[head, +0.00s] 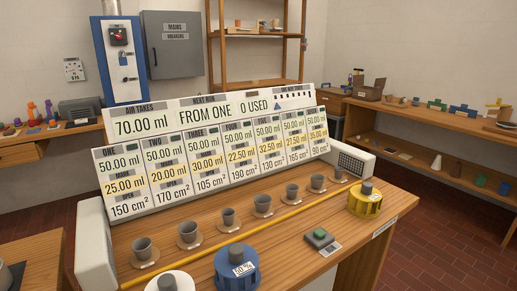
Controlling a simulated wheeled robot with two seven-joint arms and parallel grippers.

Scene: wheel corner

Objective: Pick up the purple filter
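I see nothing that I can clearly make out as a purple filter. A small purple object (49,109) stands on the back left bench, too small to tell what it is. Three round knobbed pieces are on the near wooden table: a blue one (237,271) with a percent label, a white one (168,281) cut off by the bottom edge, and a yellow one (365,202) at the right. Neither of my grippers is in view.
The near table (385,229) carries a slanted number board (215,145), a row of several grey cups (229,217), a yellow rod (250,232) and a green-button box (320,237). A shelf bench (440,130) runs along the right wall. Red tiled floor (425,255) is clear at right.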

